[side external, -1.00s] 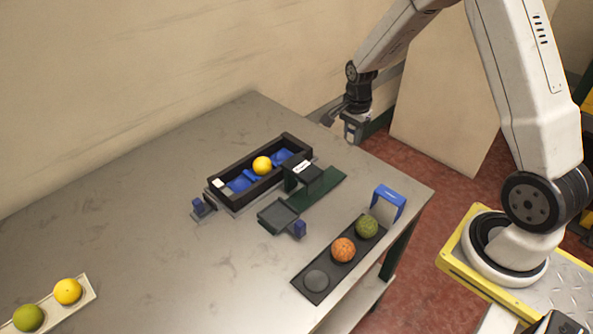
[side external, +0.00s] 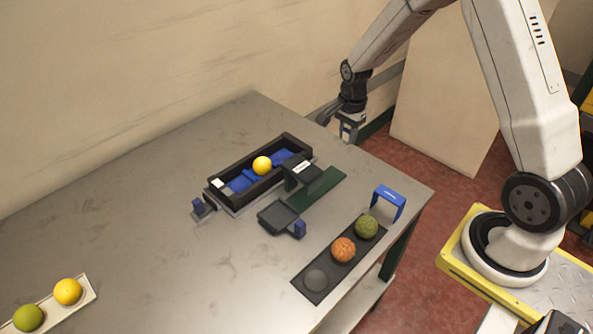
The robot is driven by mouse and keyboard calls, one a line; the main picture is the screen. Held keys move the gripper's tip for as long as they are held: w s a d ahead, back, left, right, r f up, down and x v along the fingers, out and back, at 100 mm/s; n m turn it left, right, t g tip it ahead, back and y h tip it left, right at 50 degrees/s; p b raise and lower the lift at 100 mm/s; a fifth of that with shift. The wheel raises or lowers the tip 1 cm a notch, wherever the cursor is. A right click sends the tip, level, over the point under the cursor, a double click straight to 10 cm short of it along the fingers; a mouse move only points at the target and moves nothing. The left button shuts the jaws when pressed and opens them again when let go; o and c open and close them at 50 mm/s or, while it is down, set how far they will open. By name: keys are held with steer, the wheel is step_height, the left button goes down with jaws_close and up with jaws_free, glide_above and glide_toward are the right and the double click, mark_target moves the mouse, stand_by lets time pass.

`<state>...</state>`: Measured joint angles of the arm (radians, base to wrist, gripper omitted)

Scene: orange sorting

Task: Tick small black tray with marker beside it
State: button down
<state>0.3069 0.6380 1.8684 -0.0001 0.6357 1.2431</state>
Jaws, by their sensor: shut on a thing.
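A small square black tray (side external: 278,217) lies near the middle of the table, with a small blue block (side external: 299,229) at its right corner. A second small blue block (side external: 198,207) stands left of the large black tray. No pen-shaped marker can be made out. My gripper (side external: 347,137) hangs above and beyond the table's far right edge, well away from the small tray. It is shut on a small bluish thing, too small and partly hidden to identify.
A large black tray (side external: 213,193) with blue lining holds a yellow fruit (side external: 262,165). A black labelled box (side external: 303,172) stands beside it. A dark three-hollow tray (side external: 316,298) holds an orange fruit and a green fruit near a blue arch (side external: 390,192). A pale tray (side external: 87,284) lies front left.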

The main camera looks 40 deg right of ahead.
steer(key=w+a+n, duration=0.2)
steer(key=w+a, duration=0.3)
steer(key=w, duration=0.3)
steer(key=n, duration=0.4)
glide_toward(218, 183)
steer(key=shift+s, duration=0.35)
steer(key=shift+f, duration=2.85)
steer(key=shift+f, duration=0.6)
steer(key=shift+w, duration=0.8)
steer(key=shift+s, duration=0.45)
stand_by(0.6)
